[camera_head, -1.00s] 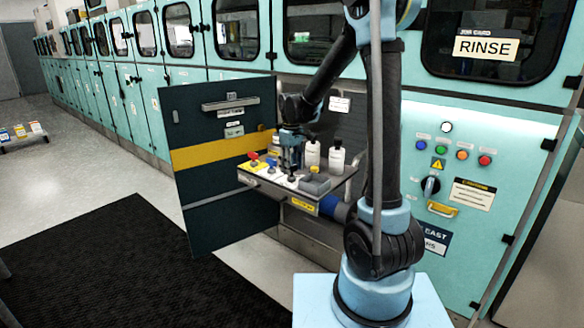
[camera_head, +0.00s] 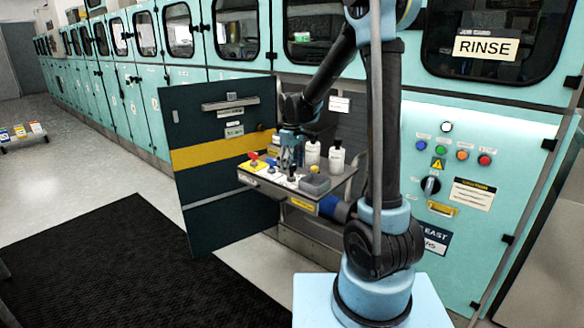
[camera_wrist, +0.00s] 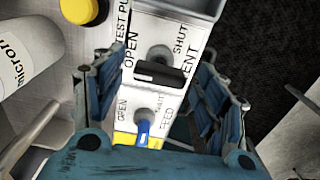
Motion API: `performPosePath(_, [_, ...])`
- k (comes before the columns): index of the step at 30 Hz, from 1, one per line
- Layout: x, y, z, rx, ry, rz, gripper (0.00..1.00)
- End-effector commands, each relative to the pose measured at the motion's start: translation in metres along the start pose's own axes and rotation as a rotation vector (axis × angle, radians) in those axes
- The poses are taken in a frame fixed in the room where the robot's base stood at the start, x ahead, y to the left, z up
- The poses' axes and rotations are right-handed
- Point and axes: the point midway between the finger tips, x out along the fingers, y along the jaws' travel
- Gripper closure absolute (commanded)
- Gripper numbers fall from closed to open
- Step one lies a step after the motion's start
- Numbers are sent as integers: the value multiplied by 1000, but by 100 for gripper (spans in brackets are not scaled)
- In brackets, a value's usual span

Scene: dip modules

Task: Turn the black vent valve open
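The black vent valve handle (camera_wrist: 160,73) shows in the wrist view, on a white panel marked OPEN at left, SHUT at right and VENT. The bar lies crosswise below its round grey hub. My gripper (camera_wrist: 165,92) is open, with one blue finger on each side of the black handle and visible gaps to both. I cannot tell how far above the handle the fingertips are. In the head view my gripper (camera_head: 291,160) points down over the valve shelf (camera_head: 330,192); the black handle there is small and partly hidden.
A blue valve handle (camera_wrist: 143,128) marked FEED sits close to the black one. An open dark door (camera_head: 215,215) is at left.

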Motion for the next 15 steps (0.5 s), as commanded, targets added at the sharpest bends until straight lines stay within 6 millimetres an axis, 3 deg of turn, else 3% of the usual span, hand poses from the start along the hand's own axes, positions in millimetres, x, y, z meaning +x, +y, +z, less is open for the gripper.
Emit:
performPosePath(9, [-3, 0, 0, 1, 0, 0, 33])
performPosePath(15, [-26, 0, 0, 1, 0, 0, 33])
